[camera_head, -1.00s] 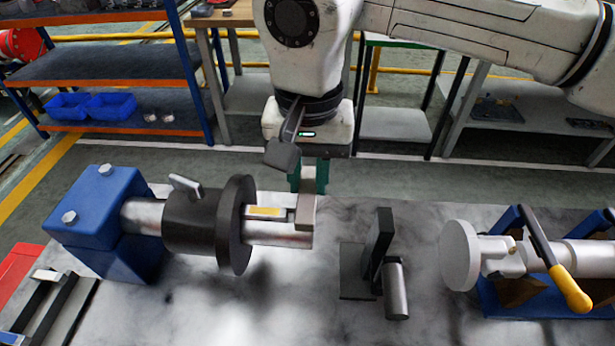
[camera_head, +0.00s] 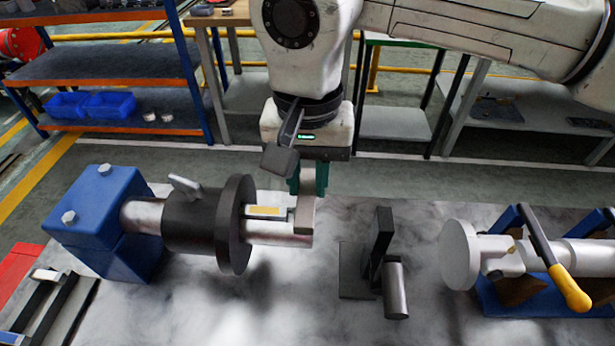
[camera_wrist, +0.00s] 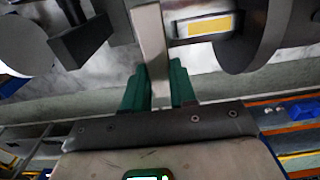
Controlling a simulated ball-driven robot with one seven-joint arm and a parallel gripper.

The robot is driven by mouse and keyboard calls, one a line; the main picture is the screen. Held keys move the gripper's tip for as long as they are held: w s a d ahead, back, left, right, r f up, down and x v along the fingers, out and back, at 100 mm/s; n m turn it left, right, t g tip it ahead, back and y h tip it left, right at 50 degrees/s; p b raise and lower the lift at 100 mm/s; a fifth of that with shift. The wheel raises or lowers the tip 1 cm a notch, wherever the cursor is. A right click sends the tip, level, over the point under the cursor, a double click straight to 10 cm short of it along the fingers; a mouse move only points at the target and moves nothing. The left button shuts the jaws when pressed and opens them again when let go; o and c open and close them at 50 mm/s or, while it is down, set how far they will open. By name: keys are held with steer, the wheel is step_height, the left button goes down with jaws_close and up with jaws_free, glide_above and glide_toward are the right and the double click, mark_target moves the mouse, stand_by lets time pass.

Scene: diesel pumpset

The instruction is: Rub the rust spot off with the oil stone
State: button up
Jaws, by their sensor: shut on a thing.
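My gripper (camera_head: 308,182) has green fingers and is shut on the oil stone (camera_head: 304,214), a pale grey bar. The stone hangs down at the right end of the bare steel shaft (camera_head: 270,229), touching it or very close. In the wrist view my fingers (camera_wrist: 158,80) clasp the stone (camera_wrist: 150,35), which reaches away over the shaft end. A yellow-orange patch in a pale rectangle (camera_head: 266,211) lies on top of the shaft, left of the stone; it also shows in the wrist view (camera_wrist: 208,25). I cannot tell whether it is the rust spot. The shaft under the stone is hidden.
A black coupling disc (camera_head: 235,225) and blue bearing block (camera_head: 103,215) stand left. A dark bracket (camera_head: 380,240) with a steel cylinder (camera_head: 396,290) stands right of the shaft. A clamped shaft (camera_head: 500,255) with a yellow-handled lever is farther right. The bench (camera_head: 340,310) is clear in front.

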steer(key=shift+w, duration=0.6)
steer(key=shift+r+p, duration=2.5)
steer(key=shift+r, duration=1.05)
steer(key=shift+f, duration=0.1)
